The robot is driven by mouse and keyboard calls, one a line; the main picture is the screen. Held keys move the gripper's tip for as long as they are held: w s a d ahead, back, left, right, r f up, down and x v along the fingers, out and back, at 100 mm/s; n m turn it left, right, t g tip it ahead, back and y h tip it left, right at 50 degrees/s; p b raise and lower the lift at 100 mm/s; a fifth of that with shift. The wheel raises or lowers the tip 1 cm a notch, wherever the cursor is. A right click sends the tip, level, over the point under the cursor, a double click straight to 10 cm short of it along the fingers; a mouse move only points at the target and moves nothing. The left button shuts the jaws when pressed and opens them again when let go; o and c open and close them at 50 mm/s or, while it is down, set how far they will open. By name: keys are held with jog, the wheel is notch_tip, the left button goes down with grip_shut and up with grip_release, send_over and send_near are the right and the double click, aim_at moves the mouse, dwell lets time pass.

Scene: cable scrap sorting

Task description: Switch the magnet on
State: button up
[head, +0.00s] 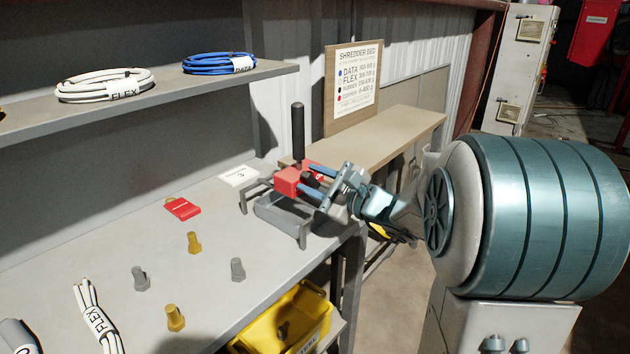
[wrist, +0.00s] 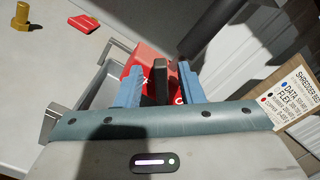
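A red block (head: 287,181), which looks like the magnet, sits on a grey metal stand (head: 271,214) at the right end of the bench. A short black lever (wrist: 160,82) stands out from the red block in the wrist view. My gripper (head: 319,181) is at the block, its two blue fingers apart. In the wrist view, the open gripper (wrist: 158,84) has one finger on each side of the black lever, with a visible gap on both sides. A tall dark post (head: 298,130) rises behind the block. Which position the lever is in, I cannot tell.
Yellow bolts (head: 194,242), grey bolts (head: 140,278) and a red tag (head: 182,208) lie on the bench (head: 80,230). A white card (head: 239,175) lies beside the stand. A yellow bin (head: 262,330) is below the front edge. Cable coils (head: 105,86) lie on the shelf.

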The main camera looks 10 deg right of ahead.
jog(key=v, duration=1.4)
jog(key=shift+p, duration=0.45)
jog(key=shift+w, duration=0.1)
